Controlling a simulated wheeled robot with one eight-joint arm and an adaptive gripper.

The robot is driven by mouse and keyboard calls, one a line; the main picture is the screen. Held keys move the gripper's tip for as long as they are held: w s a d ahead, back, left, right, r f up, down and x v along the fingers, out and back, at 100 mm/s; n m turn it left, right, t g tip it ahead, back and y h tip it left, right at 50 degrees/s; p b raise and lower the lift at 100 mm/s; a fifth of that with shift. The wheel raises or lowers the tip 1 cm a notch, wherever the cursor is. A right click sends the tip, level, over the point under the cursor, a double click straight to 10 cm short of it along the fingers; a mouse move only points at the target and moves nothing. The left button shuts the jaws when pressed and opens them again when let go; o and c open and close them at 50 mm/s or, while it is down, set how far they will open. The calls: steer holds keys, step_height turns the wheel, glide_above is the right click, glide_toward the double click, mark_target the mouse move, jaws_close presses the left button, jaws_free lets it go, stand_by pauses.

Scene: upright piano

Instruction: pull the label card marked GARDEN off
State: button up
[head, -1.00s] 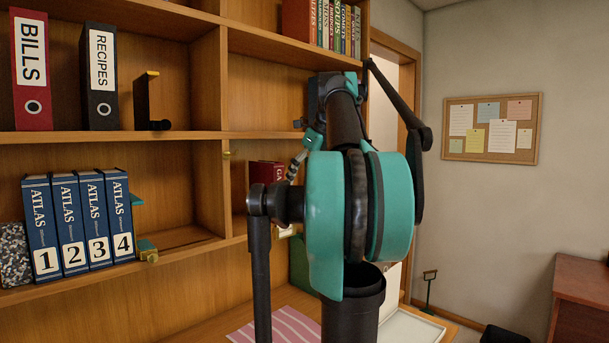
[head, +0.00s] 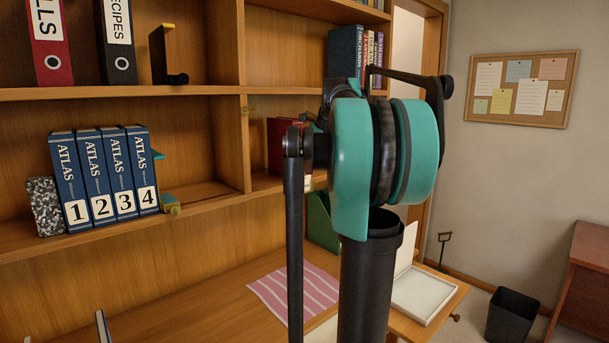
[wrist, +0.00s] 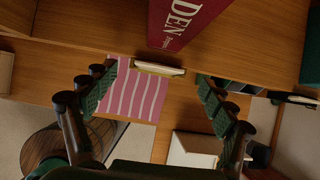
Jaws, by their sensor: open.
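A red volume (wrist: 185,20) stands on the shelf in the wrist view, with the letters DEN on its spine; in the head view (head: 280,145) my arm partly covers it. Below it, a thin cream and brass-coloured piece (wrist: 160,69) sits at the shelf's front edge, seen nearly edge-on. It looks like a label card in a holder, but I cannot read any lettering on it. My gripper (wrist: 155,74) is open and empty, one finger to each side of this piece in the picture. I cannot tell the remaining distance. My arm hides the gripper in the head view.
Several blue atlases (head: 102,178) and a speckled block (head: 45,206) stand on the shelf at left. A pink striped mat (head: 296,290) and a white tray (head: 424,296) lie on the desk below. A black bin (head: 511,315) stands on the floor at right.

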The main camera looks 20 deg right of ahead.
steer(key=shift+x, duration=1.7)
steer(key=shift+c, duration=0.3)
steer(key=c, duration=1.4)
steer(key=shift+r, duration=0.15)
steer(key=shift+r, duration=0.1)
steer(key=shift+r, duration=0.35)
steer(key=shift+r, duration=0.35)
steer(key=shift+r, duration=0.3)
steer(key=shift+r, duration=0.35)
